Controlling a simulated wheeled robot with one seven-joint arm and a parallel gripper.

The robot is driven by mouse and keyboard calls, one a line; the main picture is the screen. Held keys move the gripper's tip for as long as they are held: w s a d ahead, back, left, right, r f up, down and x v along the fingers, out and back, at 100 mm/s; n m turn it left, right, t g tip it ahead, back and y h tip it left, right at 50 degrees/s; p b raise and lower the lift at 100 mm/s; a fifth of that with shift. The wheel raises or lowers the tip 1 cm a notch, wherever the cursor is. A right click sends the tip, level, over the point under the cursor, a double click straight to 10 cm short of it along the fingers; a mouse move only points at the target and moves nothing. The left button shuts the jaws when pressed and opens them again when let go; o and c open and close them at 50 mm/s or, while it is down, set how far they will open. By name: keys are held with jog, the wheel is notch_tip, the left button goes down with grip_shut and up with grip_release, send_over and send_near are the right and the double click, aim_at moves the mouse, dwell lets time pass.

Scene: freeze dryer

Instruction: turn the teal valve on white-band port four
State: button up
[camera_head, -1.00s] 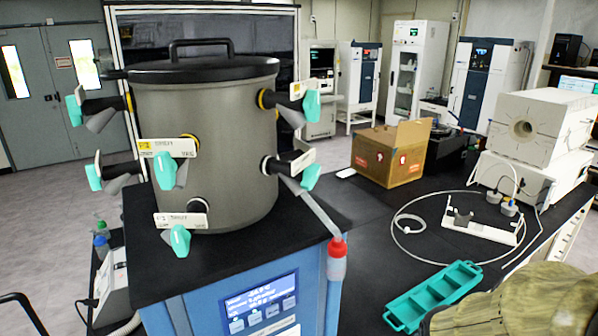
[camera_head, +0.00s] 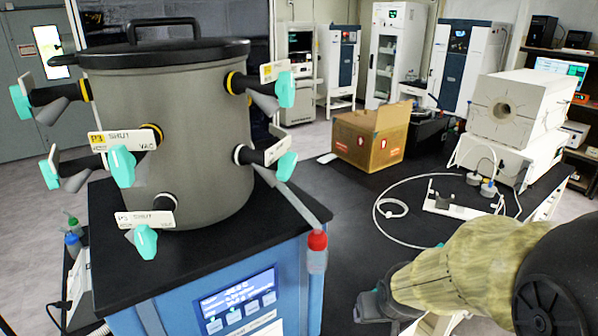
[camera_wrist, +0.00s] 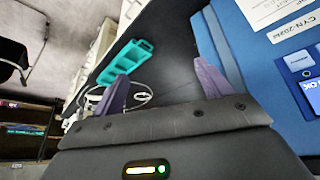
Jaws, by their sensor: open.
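The grey drum (camera_head: 195,140) carries several ports with teal valves. The lower-right port has a white band (camera_head: 238,154), a tilted label whose number I cannot read, and a teal valve (camera_head: 287,166). A tube runs from this port to a red-capped vial (camera_head: 317,252). The lower front white-band port has a label reading P3 SHUT and a teal valve (camera_head: 146,242). My gripper (camera_head: 368,305) is low at the right, apart from the drum and valves. In the wrist view its two purple fingers (camera_wrist: 163,85) are spread, with nothing between them.
The blue cabinet (camera_head: 175,308) under the drum has a lit screen (camera_head: 238,300). A cardboard box (camera_head: 371,138), a looped white hose (camera_head: 380,214) and a white block device (camera_head: 525,108) stand on the black bench. A teal tray (camera_wrist: 125,62) shows in the wrist view.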

jog(key=w+d+r+n+t+y+b, duration=0.2)
jog(key=w+r+n+t, duration=0.1)
jog(key=w+r+t, duration=0.45)
jog(key=w+d+r+n+t+y+b, duration=0.2)
jog(key=w+r+t, duration=0.2)
jog(key=w+r, duration=0.6)
jog(key=s+a+r+n+y+b, duration=0.2)
jog(key=s+a+r+n+y, duration=0.1)
jog(key=r+n+y, duration=0.4)
jog(key=s+a+r+n+g+y+b, duration=0.1)
jog(key=s+a+n+g+y, duration=0.1)
jog(key=s+n+g+y, duration=0.3)
jog(key=s+n+g, duration=0.1)
jog(key=s+g, duration=0.3)
jog(key=shift+r+n+y+b, duration=0.3)
jog(key=shift+r+y, duration=0.1)
jog(key=shift+s+a, duration=0.1)
jog(key=shift+a, duration=0.1)
jog(key=p, duration=0.5)
send_near(292, 167)
jog(key=x, duration=0.8)
jog(key=shift+a, duration=0.3)
jog(key=shift+c, duration=0.5)
